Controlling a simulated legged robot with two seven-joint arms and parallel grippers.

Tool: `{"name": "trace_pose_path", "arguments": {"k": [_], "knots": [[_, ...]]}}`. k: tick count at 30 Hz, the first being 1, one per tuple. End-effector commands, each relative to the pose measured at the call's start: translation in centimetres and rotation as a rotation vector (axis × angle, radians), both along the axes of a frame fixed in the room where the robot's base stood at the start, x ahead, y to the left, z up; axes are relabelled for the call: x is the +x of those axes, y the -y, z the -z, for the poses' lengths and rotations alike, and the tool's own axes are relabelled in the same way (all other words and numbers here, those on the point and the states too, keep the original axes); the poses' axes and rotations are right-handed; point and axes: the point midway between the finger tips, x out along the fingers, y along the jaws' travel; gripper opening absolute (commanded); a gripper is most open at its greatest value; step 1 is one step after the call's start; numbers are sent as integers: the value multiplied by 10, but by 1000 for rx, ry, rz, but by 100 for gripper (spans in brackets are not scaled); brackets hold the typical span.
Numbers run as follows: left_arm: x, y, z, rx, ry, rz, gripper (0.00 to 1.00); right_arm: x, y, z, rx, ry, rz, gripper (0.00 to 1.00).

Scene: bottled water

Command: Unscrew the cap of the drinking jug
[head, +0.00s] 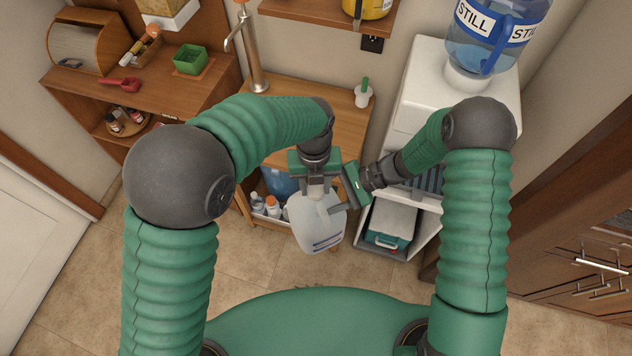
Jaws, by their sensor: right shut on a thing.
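The drinking jug (318,230), a pale translucent container, is in the middle of the head view, in front of the wooden stand. My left gripper (319,188) is over the top of the jug, with its fingers at the neck. The cap is hidden by this gripper, and I cannot tell whether the fingers grip it. My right gripper (337,208) reaches in from the right and is shut on the jug at its upper right side, seemingly at the handle.
A wooden stand (300,95) with a tap and bottles below is behind the jug. A white water dispenser (408,100) with a large blue bottle (487,45) stands to the right. A wooden shelf unit (75,95) is at left. The tiled floor in front is clear.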

Motion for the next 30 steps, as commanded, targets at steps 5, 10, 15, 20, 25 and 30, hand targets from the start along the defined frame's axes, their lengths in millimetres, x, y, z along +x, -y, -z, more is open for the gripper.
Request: {"name": "trace_pose_path", "arguments": {"k": [5, 10, 15, 20, 25, 30], "knots": [[0, 1, -1, -2, 1, 1, 11, 1, -2, -4, 10, 3, -2, 0], [0, 1, -1, -2, 1, 1, 0, 1, -2, -4, 10, 3, -2, 0], [0, 1, -1, -2, 1, 1, 60, 1, -2, -4, 10, 3, -2, 0], [0, 1, -1, -1, 1, 1, 60, 1, -2, -4, 10, 3, -2, 0], [0, 1, -6, -3, 2, 0, 60, 1, -2, -4, 10, 3, -2, 0], [2, 1, -34, -3, 4, 1, 60, 1, -2, -4, 9, 3, -1, 0]]}}
